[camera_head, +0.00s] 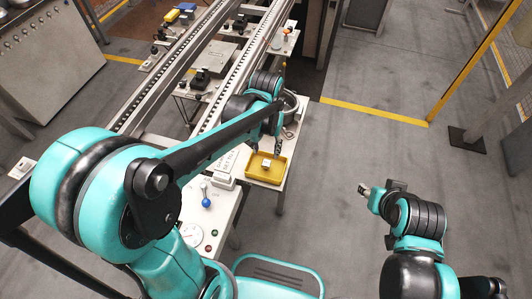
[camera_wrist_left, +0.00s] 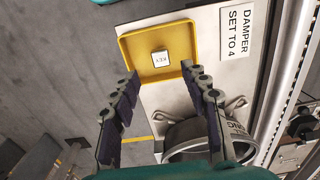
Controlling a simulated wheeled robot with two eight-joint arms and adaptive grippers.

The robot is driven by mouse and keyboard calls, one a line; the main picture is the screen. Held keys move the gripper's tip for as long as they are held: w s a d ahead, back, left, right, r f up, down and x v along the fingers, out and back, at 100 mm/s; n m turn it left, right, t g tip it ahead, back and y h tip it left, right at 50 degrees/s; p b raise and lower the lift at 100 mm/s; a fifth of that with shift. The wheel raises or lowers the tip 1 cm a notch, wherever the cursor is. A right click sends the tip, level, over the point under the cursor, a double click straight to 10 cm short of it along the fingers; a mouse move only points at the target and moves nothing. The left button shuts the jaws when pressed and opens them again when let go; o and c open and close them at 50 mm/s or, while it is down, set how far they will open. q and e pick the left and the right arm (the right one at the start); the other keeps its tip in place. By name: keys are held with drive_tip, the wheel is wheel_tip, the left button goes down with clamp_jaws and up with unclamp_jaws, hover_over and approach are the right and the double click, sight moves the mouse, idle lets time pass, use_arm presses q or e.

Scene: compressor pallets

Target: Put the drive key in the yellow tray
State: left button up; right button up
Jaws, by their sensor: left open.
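The yellow tray (camera_head: 262,179) sits on a pale bench top; it also shows at the top of the left wrist view (camera_wrist_left: 124,52). A small pale block marked "KEY" (camera_wrist_left: 160,58), which looks like the drive key, lies inside the tray; it shows in the head view too (camera_head: 266,163). My left gripper (camera_head: 266,151) is over the tray's far side in the head view. In the wrist view its fingers (camera_wrist_left: 158,72) are apart, with the block beyond the tips and nothing between them. My right gripper (camera_head: 378,192) hangs over bare floor at the right; its jaw opening is unclear.
A round metal pot (camera_wrist_left: 193,138) with a wing-like handle stands beside the tray. A "DAMPER SET TO 4" sign (camera_wrist_left: 236,32) lies next to it. A conveyor rail (camera_head: 225,90) runs alongside. A blue-knobbed lever (camera_head: 206,201) stands on the nearer panel.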

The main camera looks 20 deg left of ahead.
use_arm(q)
drive_tip(key=s+a+r+t+p, duration=0.1)
drive_tip(key=s+a+r+t, duration=0.3)
drive_tip(key=s+r+t, duration=0.3)
drive_tip(key=s+r, duration=0.1)
drive_tip(key=s, duration=0.1)
drive_tip(key=shift+s+a, duration=0.35)
idle(0.6)
drive_tip(key=shift+c, duration=1.4)
drive_tip(key=shift+a+n, duration=0.15)
drive_tip(key=shift+n, duration=0.15)
